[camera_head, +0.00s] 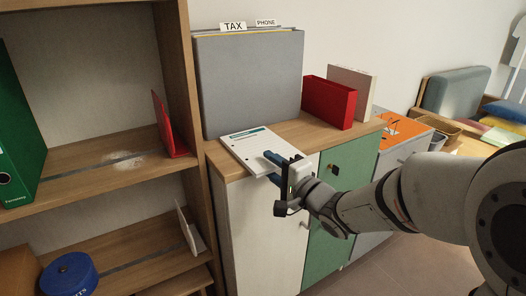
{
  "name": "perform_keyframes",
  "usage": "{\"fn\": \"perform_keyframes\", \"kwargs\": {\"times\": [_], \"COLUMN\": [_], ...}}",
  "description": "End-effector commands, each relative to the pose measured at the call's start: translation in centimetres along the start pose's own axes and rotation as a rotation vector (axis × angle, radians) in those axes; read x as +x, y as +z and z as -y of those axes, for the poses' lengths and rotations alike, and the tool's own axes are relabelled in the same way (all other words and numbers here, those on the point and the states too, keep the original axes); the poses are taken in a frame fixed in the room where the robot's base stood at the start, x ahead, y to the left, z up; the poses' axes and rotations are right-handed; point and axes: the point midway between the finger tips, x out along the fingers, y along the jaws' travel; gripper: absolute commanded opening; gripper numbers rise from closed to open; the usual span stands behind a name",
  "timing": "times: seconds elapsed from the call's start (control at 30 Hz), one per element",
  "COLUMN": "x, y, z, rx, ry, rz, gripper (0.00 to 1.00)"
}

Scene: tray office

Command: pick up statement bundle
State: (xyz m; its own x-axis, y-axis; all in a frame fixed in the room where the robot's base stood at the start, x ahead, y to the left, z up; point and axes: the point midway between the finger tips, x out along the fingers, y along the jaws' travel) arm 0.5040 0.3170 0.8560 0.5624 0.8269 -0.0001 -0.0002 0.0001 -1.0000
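A white printed paper bundle (250,146), which looks like the statement bundle, lies flat on the wooden cabinet top at its front left, with its near edge at the top's front edge. My gripper (272,167) is at the bundle's near right edge. Its two blue fingers show a gap between them. One finger overlaps the bundle's right part in the picture, and the other is lower, by the front edge. Whether either finger touches the paper is not clear. The gripper body hides the bundle's near right corner.
A large grey file box (250,82) with TAX and PHONE tabs stands behind the bundle. A red binder (328,104) and a white one (358,90) stand to its right. A wooden shelf unit (176,70) borders the left. Bare wooden top (300,130) lies right of the bundle.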

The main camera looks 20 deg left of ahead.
Motion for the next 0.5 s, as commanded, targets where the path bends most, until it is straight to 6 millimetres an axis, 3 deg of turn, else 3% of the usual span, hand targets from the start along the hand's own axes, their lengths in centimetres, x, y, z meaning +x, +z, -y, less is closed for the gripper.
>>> {"fn": "perform_keyframes", "kwargs": {"times": [0.1, 0.5], "x": [-0.03, -0.04], "y": [0.0, 0.04], "z": [0.03, 0.02], "rx": [0.0, 0.0], "ry": [0.0, 0.0], "rz": [0.0, 0.0], "gripper": [0.36, 0.04]}}
